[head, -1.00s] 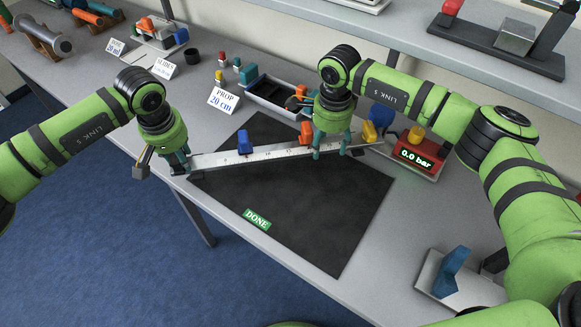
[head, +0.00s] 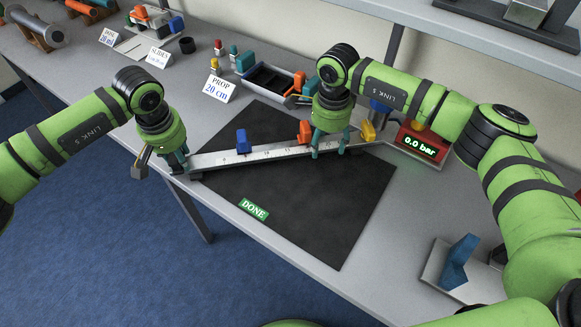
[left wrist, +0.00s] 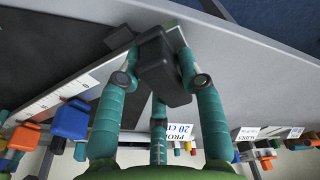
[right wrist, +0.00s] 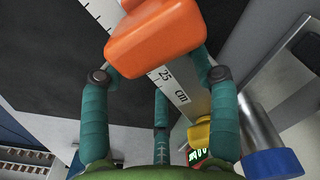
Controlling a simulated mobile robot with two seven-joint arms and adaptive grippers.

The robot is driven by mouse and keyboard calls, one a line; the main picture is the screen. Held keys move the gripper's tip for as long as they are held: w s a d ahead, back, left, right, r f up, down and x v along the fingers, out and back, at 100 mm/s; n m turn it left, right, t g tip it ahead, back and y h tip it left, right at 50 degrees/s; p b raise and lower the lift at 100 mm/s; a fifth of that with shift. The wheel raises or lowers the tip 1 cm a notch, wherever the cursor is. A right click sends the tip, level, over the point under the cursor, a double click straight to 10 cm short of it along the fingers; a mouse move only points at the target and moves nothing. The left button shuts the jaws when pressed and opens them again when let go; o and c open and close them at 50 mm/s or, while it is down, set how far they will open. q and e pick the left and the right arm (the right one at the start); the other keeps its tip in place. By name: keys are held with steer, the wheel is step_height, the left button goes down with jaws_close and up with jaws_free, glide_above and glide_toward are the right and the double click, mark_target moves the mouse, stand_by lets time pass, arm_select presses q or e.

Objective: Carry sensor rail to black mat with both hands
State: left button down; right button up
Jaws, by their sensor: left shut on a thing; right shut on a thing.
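The sensor rail (head: 270,153) is a long silver scale with blue (head: 243,141), orange (head: 304,131) and yellow (head: 368,131) sliders. It lies across the far part of the black mat (head: 305,205) in the head view; whether it touches the mat is unclear. My left gripper (head: 178,163) is shut on its left end; a black block (left wrist: 165,72) sits between the fingers in the left wrist view. My right gripper (head: 328,150) is shut on the rail between the orange and yellow sliders. The right wrist view shows the rail's "25 cm" mark (right wrist: 172,82).
A green DONE label (head: 254,209) lies on the mat's near left edge. A red gauge reading 0.0 bar (head: 419,145) stands just beyond the rail's right end. A blue part (head: 458,262) is at right.

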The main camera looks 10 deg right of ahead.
arm_select(q)
steer(key=c, duration=1.2)
jaws_free()
steer(key=shift+f, duration=0.35)
arm_select(e)
steer(key=o, duration=1.2)
steer(key=shift+f, duration=0.4)
arm_select(q)
steer(key=o, duration=0.4)
steer(key=shift+r, duration=0.2)
arm_select(e)
steer(key=o, duration=0.4)
steer(key=shift+r, duration=0.15)
arm_select(q)
steer(key=shift+s, duration=0.1)
arm_select(e)
steer(key=shift+s, duration=0.1)
arm_select(q)
steer(key=r, duration=0.4)
steer(key=s+r, duration=0.1)
steer(key=r, duration=0.6)
steer(key=shift+s+r, duration=0.3)
steer(key=shift+s, duration=0.05)
arm_select(e)
steer(key=shift+r, duration=0.25)
arm_select(q)
steer(key=shift+r, duration=0.15)
arm_select(e)
steer(key=shift+r, duration=3.55)
steer(key=shift+r, duration=0.1)
